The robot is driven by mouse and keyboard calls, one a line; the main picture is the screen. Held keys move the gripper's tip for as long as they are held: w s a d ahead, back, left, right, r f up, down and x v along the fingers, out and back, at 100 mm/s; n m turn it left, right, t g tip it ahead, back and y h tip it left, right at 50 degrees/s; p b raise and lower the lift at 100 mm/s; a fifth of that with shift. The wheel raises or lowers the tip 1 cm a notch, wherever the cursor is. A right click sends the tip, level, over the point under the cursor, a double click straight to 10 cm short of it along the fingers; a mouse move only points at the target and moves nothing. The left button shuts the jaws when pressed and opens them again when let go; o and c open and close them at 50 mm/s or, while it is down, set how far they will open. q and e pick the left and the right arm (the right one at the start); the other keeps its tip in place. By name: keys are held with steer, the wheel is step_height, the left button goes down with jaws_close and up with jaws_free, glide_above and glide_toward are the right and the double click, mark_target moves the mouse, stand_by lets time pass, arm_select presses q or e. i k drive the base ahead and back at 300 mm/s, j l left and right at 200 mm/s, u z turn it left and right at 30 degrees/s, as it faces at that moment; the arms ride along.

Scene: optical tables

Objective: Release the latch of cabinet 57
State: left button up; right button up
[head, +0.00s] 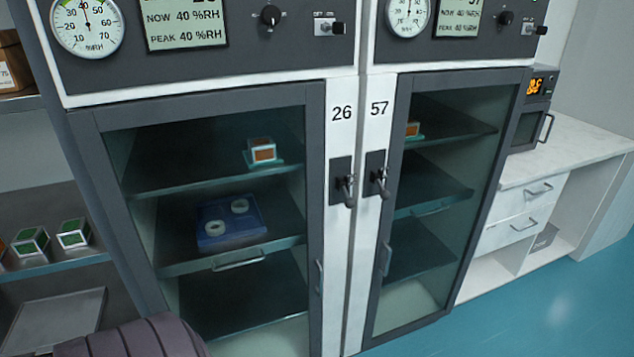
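Cabinet 57 (398,95) stands right of centre, marked "57" on its white left post. Its latch (377,174) is a dark plate with a small metal lever, mounted on that post below the number. The lever hangs slightly tilted; I cannot tell from it whether it is latched. The glass door (440,215) of cabinet 57 appears shut, with a vertical handle (386,258) on its left edge. Neither of my grippers is in view.
Cabinet 26 (315,100) stands directly left, with a similar latch (342,182) close beside. Its shelves hold a small orange-and-white box (262,150) and a blue tray (228,238). A white counter (560,150) stands at right. Teal floor (540,310) is clear at lower right.

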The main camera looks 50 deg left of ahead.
mark_target(386, 194)
steer(key=u, duration=1.1)
